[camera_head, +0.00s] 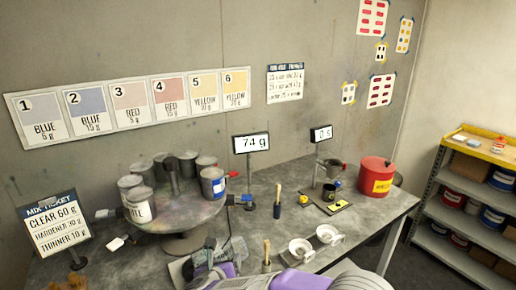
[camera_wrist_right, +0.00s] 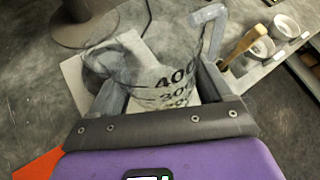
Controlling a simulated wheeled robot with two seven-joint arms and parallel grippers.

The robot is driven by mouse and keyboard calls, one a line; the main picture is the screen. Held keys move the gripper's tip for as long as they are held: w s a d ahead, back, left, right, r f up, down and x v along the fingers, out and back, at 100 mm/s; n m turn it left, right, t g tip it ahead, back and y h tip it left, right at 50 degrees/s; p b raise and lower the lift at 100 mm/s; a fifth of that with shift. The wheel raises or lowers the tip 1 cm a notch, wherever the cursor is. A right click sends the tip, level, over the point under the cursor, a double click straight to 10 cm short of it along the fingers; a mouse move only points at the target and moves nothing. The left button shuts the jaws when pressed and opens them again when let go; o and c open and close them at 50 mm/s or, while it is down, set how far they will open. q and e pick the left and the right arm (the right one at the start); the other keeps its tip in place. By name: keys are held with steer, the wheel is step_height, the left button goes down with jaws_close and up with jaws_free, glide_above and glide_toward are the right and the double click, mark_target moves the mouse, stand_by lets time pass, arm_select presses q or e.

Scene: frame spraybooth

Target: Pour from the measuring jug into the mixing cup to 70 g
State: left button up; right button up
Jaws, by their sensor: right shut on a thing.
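My right gripper (camera_wrist_right: 160,98), purple with dark fingers, is shut on the clear measuring jug (camera_wrist_right: 172,72). The jug's 40, 30 and lower marks face the right wrist camera. Its tilt and liquid level are hard to tell. In the head view the right gripper (camera_head: 212,262) is low in the middle, over the table front. What looks like the mixing cup (camera_wrist_right: 100,64) stands on a pale plate (camera_wrist_right: 76,75) just beyond the jug, partly hidden by it. No stream of liquid shows. The near display (camera_head: 251,142) appears to read 74 g. My left gripper is not in view.
A round turntable (camera_head: 185,212) with several paint tins stands left of the gripper. A red tin (camera_head: 375,176) and a dark tray sit farther right. A mix ticket (camera_head: 53,226) stands left.

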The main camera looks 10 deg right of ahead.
stand_by(0.4)
steer(key=shift+m+t+y, duration=0.4)
steer(key=shift+m+t, duration=0.1)
steer(key=shift+t, duration=0.1)
steer(key=s+d+r+b, duration=0.1)
steer(key=b, duration=0.1)
steer(key=s+d+r+b, duration=0.1)
steer(key=b, duration=0.2)
steer(key=shift+s+d+r, duration=0.15)
steer(key=shift+s+d, duration=0.25)
steer(key=shift+s+d+r+m+t+b, duration=0.3)
steer(key=shift+s+d+r+t+b, duration=0.2)
steer(key=shift+s+d+r+b, duration=0.5)
steer(key=shift+w+a+f, duration=0.15)
steer(key=shift+w+a, duration=0.05)
steer(key=shift+a, duration=0.15)
